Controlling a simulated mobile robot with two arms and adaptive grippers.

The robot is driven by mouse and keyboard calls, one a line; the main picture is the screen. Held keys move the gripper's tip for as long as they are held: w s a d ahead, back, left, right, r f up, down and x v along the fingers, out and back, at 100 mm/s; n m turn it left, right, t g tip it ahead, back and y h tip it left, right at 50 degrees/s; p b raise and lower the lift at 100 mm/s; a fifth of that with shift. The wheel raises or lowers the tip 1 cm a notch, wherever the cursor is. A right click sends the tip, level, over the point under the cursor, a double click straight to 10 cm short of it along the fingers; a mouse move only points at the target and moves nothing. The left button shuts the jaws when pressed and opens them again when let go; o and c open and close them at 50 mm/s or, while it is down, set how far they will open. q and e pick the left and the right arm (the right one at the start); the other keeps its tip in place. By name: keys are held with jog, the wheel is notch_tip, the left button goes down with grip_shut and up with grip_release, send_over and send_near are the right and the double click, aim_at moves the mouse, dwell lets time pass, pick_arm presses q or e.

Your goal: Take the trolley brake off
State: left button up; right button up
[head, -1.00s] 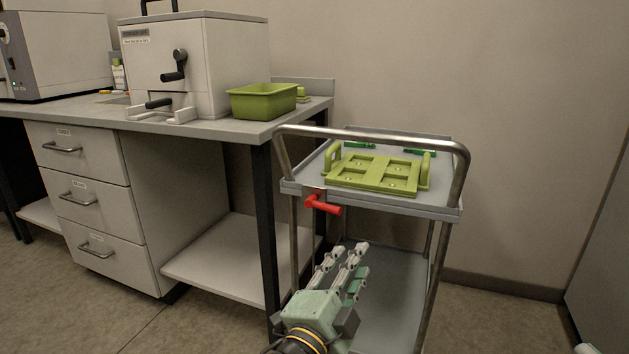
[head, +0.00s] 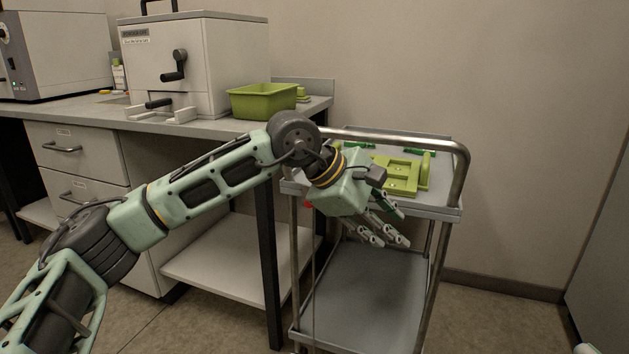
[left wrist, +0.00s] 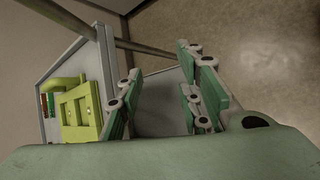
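The trolley (head: 455,175) stands right of the bench, with a bent metal push handle over its upper tray. Its red brake lever (head: 308,204) sits below the tray's front left edge; only a red sliver shows beside my left gripper, so its position is hidden. My left gripper (head: 390,230) is in front of the upper tray's edge, fingers pointing down and right. In the left wrist view the left gripper (left wrist: 160,75) has its fingers apart with nothing between them. A small pale piece at the head view's bottom right corner may be my right gripper; its state does not show.
A green rack (head: 405,178) lies on the upper tray. The trolley's lower shelf (head: 365,285) is bare. The bench on the left carries a green bin (head: 262,102) and a white box with a crank (head: 190,60). Floor is clear right of the trolley.

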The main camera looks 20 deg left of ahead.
pick_arm(q)
jog(key=w+a+r+t+y, duration=0.1)
jog(key=a+r+y, duration=0.15)
jog(key=a, duration=0.45)
jog(key=w+a+r+t+y, duration=0.1)
jog(key=w+a+r+y, duration=0.15)
jog(key=a, duration=0.55)
jog(key=b+x, duration=0.2)
jog(key=x, duration=0.5)
jog(key=shift+s+f+n+y+b, duration=0.3)
jog(key=shift+f, duration=0.15)
jog(key=shift+c, duration=0.7)
grip_shut()
